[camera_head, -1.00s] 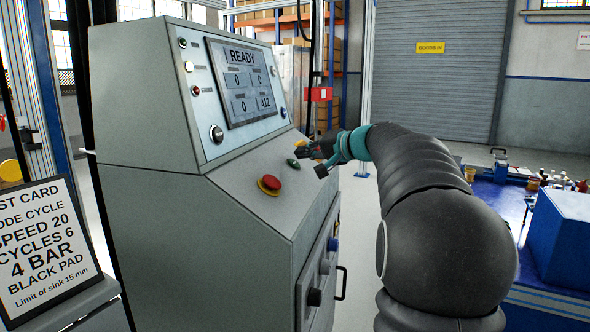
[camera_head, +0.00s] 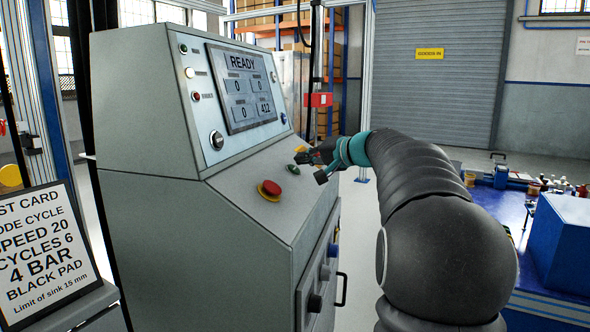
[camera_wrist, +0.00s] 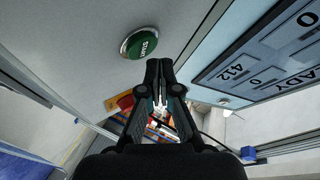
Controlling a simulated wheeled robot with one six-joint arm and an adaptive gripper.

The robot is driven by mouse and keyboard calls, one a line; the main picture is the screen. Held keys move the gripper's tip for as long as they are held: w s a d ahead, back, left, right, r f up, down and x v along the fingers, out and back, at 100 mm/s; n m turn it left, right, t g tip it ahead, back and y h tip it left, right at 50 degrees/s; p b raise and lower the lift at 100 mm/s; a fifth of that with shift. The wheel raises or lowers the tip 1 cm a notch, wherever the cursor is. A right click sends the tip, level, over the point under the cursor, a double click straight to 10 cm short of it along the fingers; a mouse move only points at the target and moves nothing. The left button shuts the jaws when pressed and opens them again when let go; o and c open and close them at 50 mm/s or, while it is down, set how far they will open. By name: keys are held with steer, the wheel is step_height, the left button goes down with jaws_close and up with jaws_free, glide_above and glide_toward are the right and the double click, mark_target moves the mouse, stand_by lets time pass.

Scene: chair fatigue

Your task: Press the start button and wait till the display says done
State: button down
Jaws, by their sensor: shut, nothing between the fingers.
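The green start button (camera_head: 293,169) is on the sloped panel. In the wrist view the green button (camera_wrist: 140,43) reads START and lies just beyond and left of my fingertips. My gripper (camera_head: 316,163) is shut and empty, close to the button at the panel's right side. The wrist view shows my closed fingers (camera_wrist: 160,66) apart from the button in the picture; the exact gap cannot be told.
A red button on a yellow base (camera_head: 269,190) sits nearer on the panel. A knob (camera_head: 217,140) and small lamps are left of the display. A test card (camera_head: 45,250) stands at the left. A blue box (camera_head: 562,245) stands on the bench at the right.

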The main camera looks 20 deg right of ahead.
steer(key=shift+f, duration=0.1)
stand_by(0.4)
steer(key=shift+w+a+f+b, duration=0.2)
steer(key=shift+f+b, duration=0.05)
steer(key=shift+b, duration=0.25)
steer(key=shift+w+a+f+b, duration=0.1)
steer(key=shift+a+f+b, duration=0.05)
steer(key=shift+f+b, duration=0.25)
stand_by(0.5)
steer(key=shift+r, duration=0.2)
steer(key=shift+s+d+r+p, duration=0.3)
steer(key=shift+d+r+p, duration=0.05)
steer(key=shift+r, duration=0.25)
stand_by(0.3)
